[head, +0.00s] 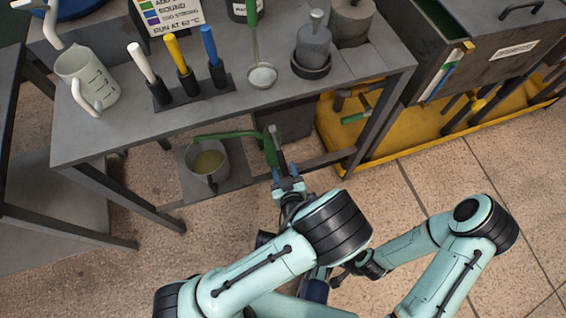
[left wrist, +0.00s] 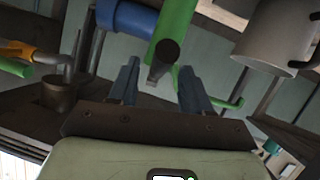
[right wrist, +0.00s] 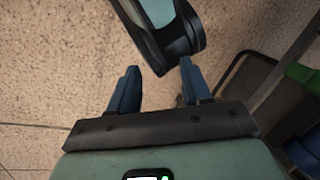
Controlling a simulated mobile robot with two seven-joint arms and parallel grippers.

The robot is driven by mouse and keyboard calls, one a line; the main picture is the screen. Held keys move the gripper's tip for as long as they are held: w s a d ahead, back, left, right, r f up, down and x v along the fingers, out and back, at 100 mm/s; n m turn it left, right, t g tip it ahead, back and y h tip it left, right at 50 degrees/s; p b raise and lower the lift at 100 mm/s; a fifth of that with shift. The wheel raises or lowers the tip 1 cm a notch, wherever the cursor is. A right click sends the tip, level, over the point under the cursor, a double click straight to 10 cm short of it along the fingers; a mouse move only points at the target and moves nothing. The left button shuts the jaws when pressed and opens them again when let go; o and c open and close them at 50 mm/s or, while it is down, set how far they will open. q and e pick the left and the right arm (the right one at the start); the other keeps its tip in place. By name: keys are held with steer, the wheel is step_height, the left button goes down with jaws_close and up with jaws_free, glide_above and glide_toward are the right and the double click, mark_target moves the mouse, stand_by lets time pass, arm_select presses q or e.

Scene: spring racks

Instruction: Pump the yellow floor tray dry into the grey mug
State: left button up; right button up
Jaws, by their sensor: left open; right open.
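The grey mug (head: 199,179) stands on a low shelf under the bench, with yellowish liquid in it. A green pump (head: 269,150) stands beside it, and its spout (head: 228,135) reaches over the mug. The yellow floor tray (head: 330,137) lies on the floor to the right, partly hidden by the bench leg; I cannot tell its liquid level. My left gripper (head: 287,180) is open just in front of the pump. In the left wrist view, a green cylinder (left wrist: 178,28) lies ahead of its fingers. My right gripper (right wrist: 154,88) is open and empty over floor.
Bench legs (head: 370,125) bound the space. A grey cabinet (head: 495,60) stands above the tray.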

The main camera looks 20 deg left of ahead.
mark_target(282, 159)
arm_select(q)
steer(key=shift+x, duration=1.9)
arm_select(e)
steer(key=shift+w+d+f, duration=0.3)
steer(key=shift+w+f, duration=0.15)
steer(key=shift+w, duration=0.2)
